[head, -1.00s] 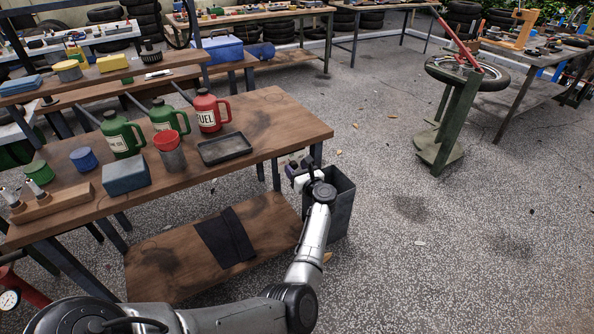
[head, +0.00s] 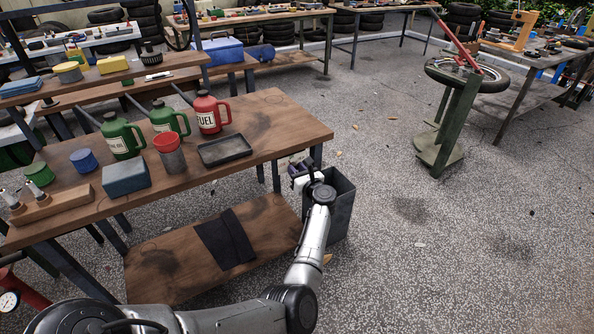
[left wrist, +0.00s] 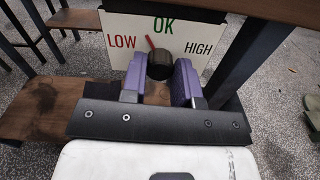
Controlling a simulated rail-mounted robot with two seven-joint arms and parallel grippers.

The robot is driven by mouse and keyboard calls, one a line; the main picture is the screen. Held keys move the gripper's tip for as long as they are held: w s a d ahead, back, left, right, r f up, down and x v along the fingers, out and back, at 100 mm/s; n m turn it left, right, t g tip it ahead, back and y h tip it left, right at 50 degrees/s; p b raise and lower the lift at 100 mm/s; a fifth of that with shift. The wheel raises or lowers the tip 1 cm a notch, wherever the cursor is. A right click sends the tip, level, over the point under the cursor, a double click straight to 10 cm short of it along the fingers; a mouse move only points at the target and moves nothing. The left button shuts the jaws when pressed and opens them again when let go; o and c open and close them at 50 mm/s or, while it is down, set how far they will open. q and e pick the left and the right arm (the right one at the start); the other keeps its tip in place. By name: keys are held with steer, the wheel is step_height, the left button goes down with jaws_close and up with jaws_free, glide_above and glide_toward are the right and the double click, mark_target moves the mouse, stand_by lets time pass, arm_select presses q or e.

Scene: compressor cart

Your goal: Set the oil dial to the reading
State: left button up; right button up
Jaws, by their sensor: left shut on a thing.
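The oil dial (left wrist: 119,62) is a pale panel in the left wrist view, marked LOW in red at left, OK in green at top and HIGH in black at right. Its dark round knob (left wrist: 160,66) has a red pointer (left wrist: 150,43) tilted up and slightly left, between LOW and OK and nearer OK. My left gripper (left wrist: 160,75) has its purple fingers on both sides of the knob and is shut on it. In the head view my left gripper (head: 297,166) is by the bench's right end; the dial's face is hidden there. My right gripper is not in view.
The wooden bench (head: 262,128) carries green oil cans (head: 121,139), a red fuel can (head: 209,114), a black tray (head: 225,151) and a blue box (head: 125,178). A dark bin (head: 340,205) stands under my left wrist.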

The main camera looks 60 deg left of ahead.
arm_select(q)
steer(key=m+p, duration=0.2)
steer(key=m, duration=0.2)
steer(key=shift+r, duration=0.15)
steer(key=shift+w+f+m+p, duration=0.1)
steer(key=shift+m+p, duration=1.6)
steer(key=shift+m, duration=1.7)
steer(key=shift+f+m+p, duration=0.1)
steer(key=shift+m+p, duration=1.6)
steer(key=shift+m, duration=1.7)
steer(key=o, duration=0.9)
steer(key=shift+o, duration=0.2)
